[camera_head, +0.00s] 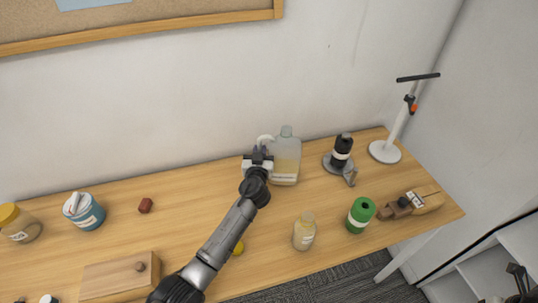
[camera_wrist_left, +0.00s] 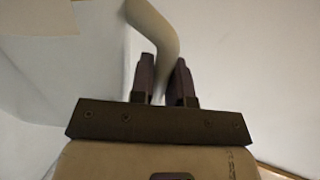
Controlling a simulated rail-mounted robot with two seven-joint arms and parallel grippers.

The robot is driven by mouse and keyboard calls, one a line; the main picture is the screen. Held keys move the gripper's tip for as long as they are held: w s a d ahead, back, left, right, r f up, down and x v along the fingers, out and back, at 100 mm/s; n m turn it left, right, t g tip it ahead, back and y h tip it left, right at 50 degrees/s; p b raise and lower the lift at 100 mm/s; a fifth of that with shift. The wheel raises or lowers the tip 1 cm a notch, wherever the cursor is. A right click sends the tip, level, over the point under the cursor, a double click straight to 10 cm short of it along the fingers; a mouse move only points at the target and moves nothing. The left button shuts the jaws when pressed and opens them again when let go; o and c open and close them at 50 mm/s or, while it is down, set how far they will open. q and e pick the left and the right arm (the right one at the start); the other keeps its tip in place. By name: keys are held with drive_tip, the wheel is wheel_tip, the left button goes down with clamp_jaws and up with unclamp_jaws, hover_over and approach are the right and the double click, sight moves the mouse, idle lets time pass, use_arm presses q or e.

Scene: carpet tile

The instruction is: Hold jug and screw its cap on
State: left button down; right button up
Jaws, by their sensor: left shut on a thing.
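The jug (camera_head: 287,160) is a pale, see-through container with a yellowish content and a label. It stands upright near the table's back edge, with its neck up; I see no separate cap on it. My left gripper (camera_head: 261,154) is at its left side, shut on the pale curved handle (camera_head: 266,139). In the left wrist view the handle (camera_wrist_left: 153,28) runs down between the two dark fingers (camera_wrist_left: 165,75). A yellow round piece (camera_head: 238,247), perhaps the cap, lies on the table, partly hidden by my left arm.
In front are a small bottle (camera_head: 304,235), a green can (camera_head: 360,214) and a wooden plane (camera_head: 412,204). A wooden box (camera_head: 110,277) and blue tin (camera_head: 88,215) are left.

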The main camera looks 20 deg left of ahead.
sight(262, 140)
use_arm(q)
drive_tip(key=shift+r, duration=0.75)
use_arm(e)
drive_tip(key=shift+r, duration=0.2)
use_arm(q)
drive_tip(key=r, duration=0.1)
drive_tip(key=r+p, duration=0.1)
drive_tip(key=r, duration=0.1)
drive_tip(key=shift+s+d+r, duration=0.1)
drive_tip(key=shift+d+r, duration=0.05)
drive_tip(key=shift+d, duration=0.25)
use_arm(e)
drive_tip(key=shift+r, duration=0.4)
use_arm(q)
drive_tip(key=s+d+r, duration=0.4)
drive_tip(key=d+r, duration=0.2)
drive_tip(key=d, duration=0.3)
drive_tip(key=shift+s+d+r, duration=0.2)
drive_tip(key=shift+s+d, duration=0.1)
drive_tip(key=shift+d, duration=0.1)
use_arm(e)
drive_tip(key=shift+r, duration=0.2)
